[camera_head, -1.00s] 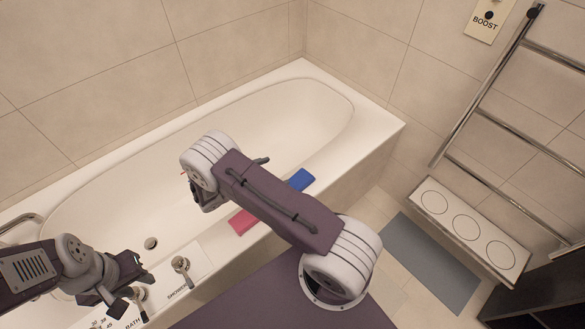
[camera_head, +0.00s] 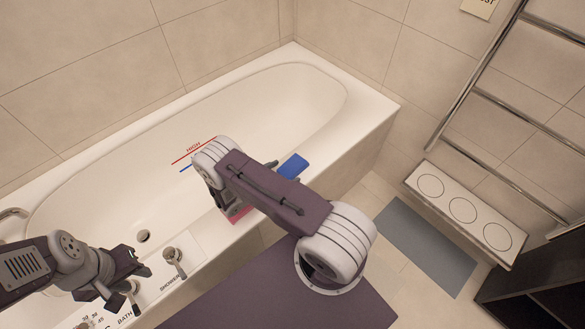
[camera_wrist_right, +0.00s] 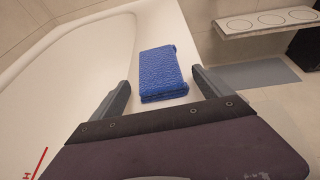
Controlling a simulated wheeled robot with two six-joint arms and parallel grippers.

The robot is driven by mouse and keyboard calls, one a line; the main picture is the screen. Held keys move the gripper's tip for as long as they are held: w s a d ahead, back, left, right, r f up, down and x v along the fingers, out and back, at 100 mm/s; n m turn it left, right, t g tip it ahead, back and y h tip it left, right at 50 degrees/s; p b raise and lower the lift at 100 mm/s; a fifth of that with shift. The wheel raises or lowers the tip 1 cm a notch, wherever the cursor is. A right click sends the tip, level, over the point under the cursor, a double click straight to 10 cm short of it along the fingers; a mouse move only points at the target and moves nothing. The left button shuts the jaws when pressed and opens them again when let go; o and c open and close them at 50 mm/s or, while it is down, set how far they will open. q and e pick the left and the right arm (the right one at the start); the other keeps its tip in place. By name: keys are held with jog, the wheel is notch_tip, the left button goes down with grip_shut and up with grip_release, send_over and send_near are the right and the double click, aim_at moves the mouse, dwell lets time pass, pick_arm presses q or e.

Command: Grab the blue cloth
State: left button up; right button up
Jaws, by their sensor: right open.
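The blue cloth (camera_head: 293,166) is a folded rectangular block lying on the white bathtub rim. It also shows in the right wrist view (camera_wrist_right: 160,70), where it lies ahead of and between the open fingers of my right gripper (camera_wrist_right: 161,78). No finger visibly grips it. In the head view the right gripper is mostly hidden behind my right arm, with a fingertip showing just left of the cloth. My left gripper (camera_head: 130,287) is at the lower left, above the tap end of the tub, with its fingers apart and empty.
A pink-red cloth (camera_head: 238,214) lies on the rim, partly hidden by my right arm. The bathtub (camera_head: 120,165) is empty. Tap knobs (camera_head: 174,260) stand near my left gripper. A grey mat (camera_head: 420,245), a white unit (camera_head: 462,208) and a towel rail (camera_head: 480,92) are at right.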

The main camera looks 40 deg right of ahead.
jog(key=shift+x, duration=1.05)
jog(key=c, duration=1.4)
jog(key=shift+c, duration=0.2)
